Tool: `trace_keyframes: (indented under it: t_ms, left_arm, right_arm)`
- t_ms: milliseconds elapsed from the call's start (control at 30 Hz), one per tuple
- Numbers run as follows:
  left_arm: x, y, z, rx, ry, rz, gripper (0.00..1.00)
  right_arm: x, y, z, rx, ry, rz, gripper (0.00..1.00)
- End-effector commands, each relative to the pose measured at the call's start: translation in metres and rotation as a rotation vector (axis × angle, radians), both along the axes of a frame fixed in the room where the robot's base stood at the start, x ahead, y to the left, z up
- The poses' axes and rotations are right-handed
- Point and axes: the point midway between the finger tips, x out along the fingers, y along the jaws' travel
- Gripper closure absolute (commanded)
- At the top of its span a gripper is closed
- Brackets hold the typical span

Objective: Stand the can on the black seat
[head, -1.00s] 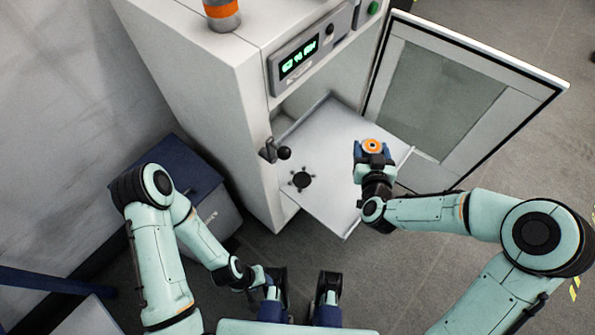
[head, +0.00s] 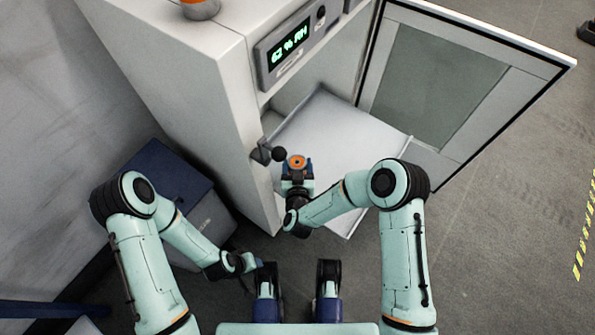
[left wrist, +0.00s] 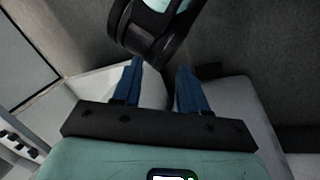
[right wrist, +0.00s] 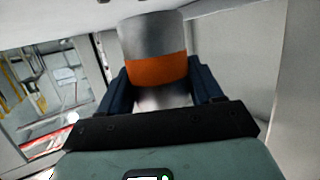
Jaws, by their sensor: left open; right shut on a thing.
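The can (right wrist: 152,45) is a grey cylinder with an orange band. In the head view I see its orange-ringed top (head: 297,161). My right gripper (head: 297,170) is shut on it and holds it upright over the left part of the pull-out shelf. In the right wrist view, the blue fingers (right wrist: 165,88) grip either side of the can's lower part. My left gripper (left wrist: 160,80) is open and empty, low at the left, away from the shelf.
The pale shelf (head: 345,135) juts from the white cabinet (head: 165,85). The open door (head: 445,90) stands right of the shelf. A blue-topped box (head: 165,175) stands at left. The shelf's right part is clear.

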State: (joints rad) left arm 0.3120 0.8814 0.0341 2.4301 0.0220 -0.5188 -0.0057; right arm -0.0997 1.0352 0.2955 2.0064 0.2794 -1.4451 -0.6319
Motion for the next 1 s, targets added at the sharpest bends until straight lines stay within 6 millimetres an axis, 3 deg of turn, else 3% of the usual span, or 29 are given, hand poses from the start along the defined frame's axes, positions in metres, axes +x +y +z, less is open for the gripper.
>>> trace_keyframes:
  t_ms: [233, 633, 667, 700, 733, 1000]
  left_arm:
    - [0.015, 0.008, -0.012, 0.020, -0.040, 0.017, 0.57]
    - [0.018, 0.009, -0.014, 0.024, -0.049, 0.021, 0.57]
    - [0.019, 0.009, -0.014, 0.024, -0.050, 0.021, 0.57]
    - [0.019, 0.009, -0.013, 0.024, -0.050, 0.021, 0.57]
    - [0.019, 0.009, -0.013, 0.024, -0.050, 0.021, 0.57]
    - [0.018, 0.009, -0.013, 0.023, -0.048, 0.019, 0.57]
  right_arm:
    - [0.000, 0.000, -0.034, 0.001, 0.002, -0.001, 0.73]
    - [0.000, 0.000, -0.038, 0.000, -0.001, 0.000, 0.73]
    - [0.000, 0.000, -0.038, 0.000, 0.001, 0.000, 0.28]
    - [0.000, 0.000, -0.038, 0.000, 0.001, 0.000, 0.15]
    - [0.000, 0.000, -0.037, 0.000, 0.001, 0.000, 0.09]
    - [0.000, 0.000, -0.037, 0.000, 0.001, -0.001, 0.09]
